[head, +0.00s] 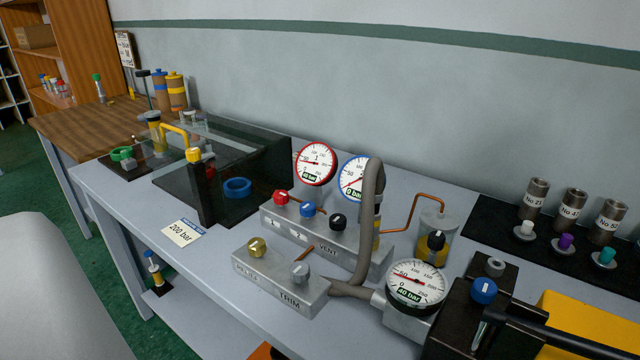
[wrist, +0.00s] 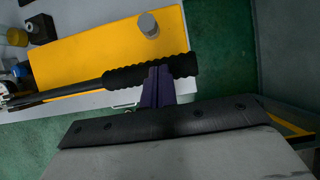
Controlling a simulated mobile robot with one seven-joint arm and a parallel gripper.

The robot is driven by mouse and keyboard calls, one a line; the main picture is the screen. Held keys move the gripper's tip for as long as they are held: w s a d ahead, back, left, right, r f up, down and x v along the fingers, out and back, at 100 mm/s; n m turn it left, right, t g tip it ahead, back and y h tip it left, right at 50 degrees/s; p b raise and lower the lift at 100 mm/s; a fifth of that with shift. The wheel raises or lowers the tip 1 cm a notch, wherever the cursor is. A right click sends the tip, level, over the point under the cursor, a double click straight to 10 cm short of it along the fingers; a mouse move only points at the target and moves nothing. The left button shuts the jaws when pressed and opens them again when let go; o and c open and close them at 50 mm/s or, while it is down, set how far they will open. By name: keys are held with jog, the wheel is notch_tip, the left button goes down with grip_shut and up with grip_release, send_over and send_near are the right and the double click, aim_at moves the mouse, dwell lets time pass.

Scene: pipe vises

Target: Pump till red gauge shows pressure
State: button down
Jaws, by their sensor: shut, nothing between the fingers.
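The red-rimmed gauge (head: 316,163) stands on the valve block (head: 335,240) in the head view; its needle points left and its green readout seems to say 40 bar. The pump's white gauge (head: 416,286) has a readout that also looks like 40 bar. The pump's black lever (head: 560,343) runs out of the head view at lower right. In the wrist view, its ribbed black grip (wrist: 130,76) lies over a yellow plate. My gripper (wrist: 158,74) is shut and empty, its fingertips right at the grip; contact cannot be told.
A blue-rimmed gauge (head: 355,178) stands beside the red one. Red (head: 281,198), blue (head: 307,209) and black VENT (head: 338,222) knobs sit on the block. A card (head: 182,232) reads 200 bar. A grey hose (head: 368,220) rises by the gauges. Green floor lies beyond the bench.

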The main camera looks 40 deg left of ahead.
jog(key=shift+d+f+b, duration=0.2)
jog(key=shift+f+b, duration=0.2)
jog(key=shift+f, duration=0.6)
